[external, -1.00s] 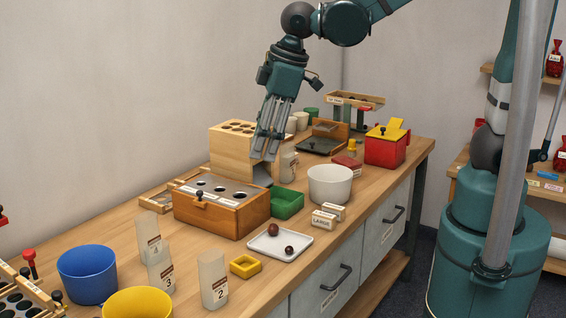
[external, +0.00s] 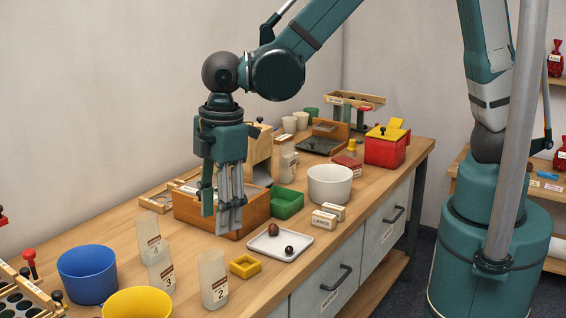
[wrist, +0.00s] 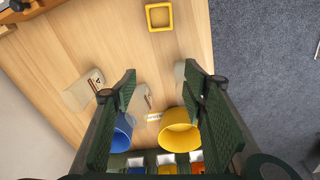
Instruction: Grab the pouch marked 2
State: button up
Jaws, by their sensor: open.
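The pouch marked 2 (external: 213,282) is a pale translucent upright pouch near the bench's front edge, beside a small yellow tray (external: 245,266). The pouch marked 3 (external: 161,272) stands to its left, and another pale pouch (external: 147,232) stands behind that one. My gripper (external: 226,224) points down, open and empty, above the bench behind the pouch marked 2 and apart from it. In the wrist view a pale pouch (wrist: 180,78), apparently the one marked 2, is partly hidden by my right finger; its label does not show.
A blue bucket (external: 87,273) and a yellow bucket (external: 138,303) stand at the near left. A white tray (external: 280,245) with two chestnuts lies to the right. A wooden box (external: 185,212) stands behind my gripper, partly hidden. Bare wood lies between the tray and the pouches.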

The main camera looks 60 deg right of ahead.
aim_at(212, 267)
jog(key=s+a+f, duration=0.1)
jog(key=a, duration=0.1)
jog(key=s+a+f+n, duration=0.1)
jog(key=a+f, duration=0.1)
jog(key=s+a+f+n, duration=0.1)
jog(key=a+f, duration=0.1)
jog(key=shift+a+g+h+p, duration=0.3)
jog(key=shift+f+b, duration=0.3)
jog(key=shift+f, duration=1)
jog(key=shift+f, duration=0.1)
jog(key=shift+a+f+b, duration=0.1)
jog(key=shift+f+b, duration=0.65)
jog(key=shift+f, duration=1.75)
jog(key=c, duration=1)
